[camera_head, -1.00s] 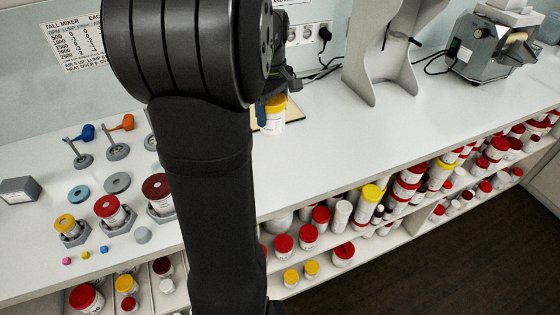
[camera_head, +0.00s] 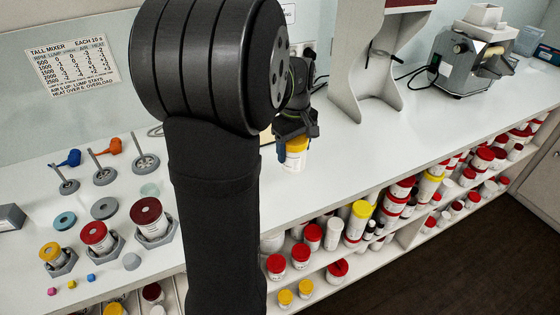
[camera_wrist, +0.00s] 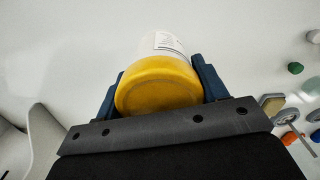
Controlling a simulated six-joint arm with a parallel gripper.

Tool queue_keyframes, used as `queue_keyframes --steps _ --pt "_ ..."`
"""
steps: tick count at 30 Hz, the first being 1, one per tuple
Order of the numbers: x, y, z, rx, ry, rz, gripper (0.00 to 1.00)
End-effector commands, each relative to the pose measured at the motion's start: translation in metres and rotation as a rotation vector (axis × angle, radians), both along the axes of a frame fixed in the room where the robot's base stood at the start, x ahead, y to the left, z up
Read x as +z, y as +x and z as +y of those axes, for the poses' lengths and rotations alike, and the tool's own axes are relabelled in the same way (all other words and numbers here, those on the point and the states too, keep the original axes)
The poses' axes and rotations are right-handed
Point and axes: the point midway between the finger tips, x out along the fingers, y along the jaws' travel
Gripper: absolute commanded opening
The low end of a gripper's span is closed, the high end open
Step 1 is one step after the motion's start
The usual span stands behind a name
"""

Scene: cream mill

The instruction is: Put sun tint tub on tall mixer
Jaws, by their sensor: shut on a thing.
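My gripper (camera_head: 294,141) is shut on a white tub with a yellow lid (camera_head: 296,152), which I take to be the sun tint tub. In the wrist view the tub's yellow lid (camera_wrist: 158,86) sits between the two blue fingers of my gripper (camera_wrist: 160,85), with a white label on its side. The tub is over the white counter, right of my arm; I cannot tell whether it touches the counter. A tall grey-white stand (camera_head: 370,60) with a dark red upper part, probably the tall mixer, stands at the back; its top is cut off.
A grey mill (camera_head: 462,60) stands at the back right. On the left are tubs in hex holders (camera_head: 152,222), blue and orange-handled tools (camera_head: 108,160) and discs. Shelves below the counter hold several tubs. The counter (camera_head: 400,125) before the stand is clear.

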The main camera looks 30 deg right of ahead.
Motion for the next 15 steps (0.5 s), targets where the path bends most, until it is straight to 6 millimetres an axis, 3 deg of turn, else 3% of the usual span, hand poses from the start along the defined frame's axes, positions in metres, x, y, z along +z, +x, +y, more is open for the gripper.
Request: queue_keyframes --steps 6,11,15 --pt "-0.022 0.033 0.016 0.002 0.001 0.001 0.36" --pt "-0.028 0.038 0.018 0.0 0.0 0.001 0.36" --pt "-0.045 0.037 0.018 -0.001 0.002 0.004 0.36"
